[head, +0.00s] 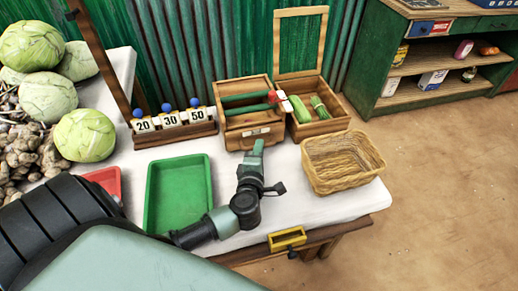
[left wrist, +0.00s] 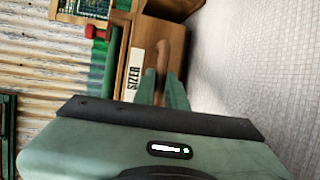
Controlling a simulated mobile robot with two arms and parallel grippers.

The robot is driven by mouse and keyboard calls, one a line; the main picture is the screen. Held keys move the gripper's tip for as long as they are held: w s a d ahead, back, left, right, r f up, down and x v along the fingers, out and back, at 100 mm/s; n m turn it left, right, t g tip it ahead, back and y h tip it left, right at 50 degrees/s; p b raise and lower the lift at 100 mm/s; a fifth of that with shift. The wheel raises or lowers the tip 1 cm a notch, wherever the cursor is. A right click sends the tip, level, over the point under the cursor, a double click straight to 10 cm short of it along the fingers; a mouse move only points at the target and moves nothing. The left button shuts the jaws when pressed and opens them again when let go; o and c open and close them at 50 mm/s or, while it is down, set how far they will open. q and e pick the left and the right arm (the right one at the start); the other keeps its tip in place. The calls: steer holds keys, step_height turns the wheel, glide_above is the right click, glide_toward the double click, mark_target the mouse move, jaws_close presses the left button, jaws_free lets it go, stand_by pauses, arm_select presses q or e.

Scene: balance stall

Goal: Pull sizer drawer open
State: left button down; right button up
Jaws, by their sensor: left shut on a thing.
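The sizer (head: 250,92) is a wooden box at the back of the white table, with green bars and a red-and-white piece across its top. Its drawer front (head: 240,139) faces me. In the left wrist view the drawer front carries a white label reading SIZER (left wrist: 135,70) and a wooden handle (left wrist: 163,55). My left gripper (head: 258,146) is at this front, its fingers (left wrist: 162,86) shut on the handle. The fingers partly hide the handle, and I cannot tell whether the drawer stands out from the box. My right gripper is not in view.
A wooden box with green bundles (head: 322,124) adjoins the sizer on the right. A wicker basket (head: 345,162) stands right of my gripper, a green tray (head: 178,195) left of it. A rack with 20, 30 and 50 tags (head: 174,135) is at back left. White tabletop before the sizer is mostly clear.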

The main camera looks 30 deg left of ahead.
arm_select(q)
steer(key=shift+d, duration=0.1)
stand_by(0.7)
steer(key=s+d+p, duration=0.1)
steer(key=s+d, duration=0.2)
steer(key=s+d+p, duration=0.1)
steer(key=s+d, duration=0.2)
steer(key=d, duration=0.1)
steer(key=s+d+p, duration=0.1)
steer(key=s+d, duration=0.2)
steer(key=shift+s+d, duration=0.2)
steer(key=shift+d, duration=0.2)
steer(key=c, duration=1.5)
jaws_free()
steer(key=shift+w, duration=0.1)
steer(key=shift+o, duration=0.2)
steer(key=b+v, duration=0.1)
steer(key=v, duration=0.6)
steer(key=shift+s+d, duration=0.1)
steer(key=shift+s, duration=0.3)
